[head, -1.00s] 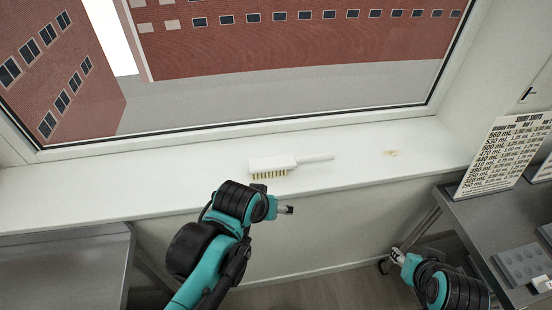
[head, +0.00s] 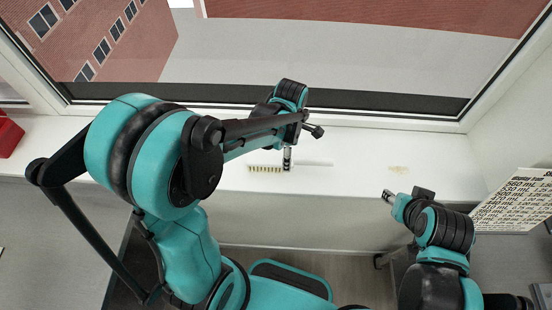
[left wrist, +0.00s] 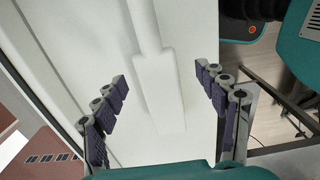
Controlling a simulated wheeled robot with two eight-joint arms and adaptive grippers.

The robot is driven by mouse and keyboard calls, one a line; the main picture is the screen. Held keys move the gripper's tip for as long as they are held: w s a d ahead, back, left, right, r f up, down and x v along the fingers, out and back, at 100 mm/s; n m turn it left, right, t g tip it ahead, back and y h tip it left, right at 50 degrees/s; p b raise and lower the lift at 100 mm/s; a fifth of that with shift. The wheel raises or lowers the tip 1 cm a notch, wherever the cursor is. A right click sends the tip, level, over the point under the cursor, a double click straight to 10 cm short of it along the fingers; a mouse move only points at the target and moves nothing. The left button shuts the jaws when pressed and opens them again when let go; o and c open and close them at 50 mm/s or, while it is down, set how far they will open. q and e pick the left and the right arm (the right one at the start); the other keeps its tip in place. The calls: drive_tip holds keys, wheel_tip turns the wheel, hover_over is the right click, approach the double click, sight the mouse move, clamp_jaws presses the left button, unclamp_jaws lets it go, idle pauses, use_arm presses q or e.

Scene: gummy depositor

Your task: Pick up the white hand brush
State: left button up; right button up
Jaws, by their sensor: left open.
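The white hand brush (head: 268,168) lies on the white windowsill, its yellowish bristles showing along the near edge and its handle pointing right in the head view. My left arm hides part of it there. My left gripper (head: 287,158) is over the brush near where head and handle meet. In the left wrist view, the brush (left wrist: 158,88) lies between the two spread, purple-padded fingers of the open left gripper (left wrist: 160,95), with gaps on both sides. My right gripper (head: 387,195) is in front of the sill at the right, small in view; its opening is unclear.
The windowsill (head: 435,165) runs under a large window, whose frame stands close behind my left gripper. A printed sign (head: 515,200) stands at far right, and a red object (head: 9,135) sits at far left.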

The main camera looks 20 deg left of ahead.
use_arm(q)
drive_tip(key=f, duration=0.3)
drive_tip(key=f+b, duration=0.1)
drive_tip(key=shift+w+a+f, duration=0.1)
drive_tip(key=shift+w+f, duration=0.05)
drive_tip(key=shift+w, duration=0.15)
drive_tip(key=shift+f, duration=0.45)
drive_tip(key=shift+s, duration=0.1)
drive_tip(key=c, duration=1.5)
drive_tip(key=shift+r, duration=0.15)
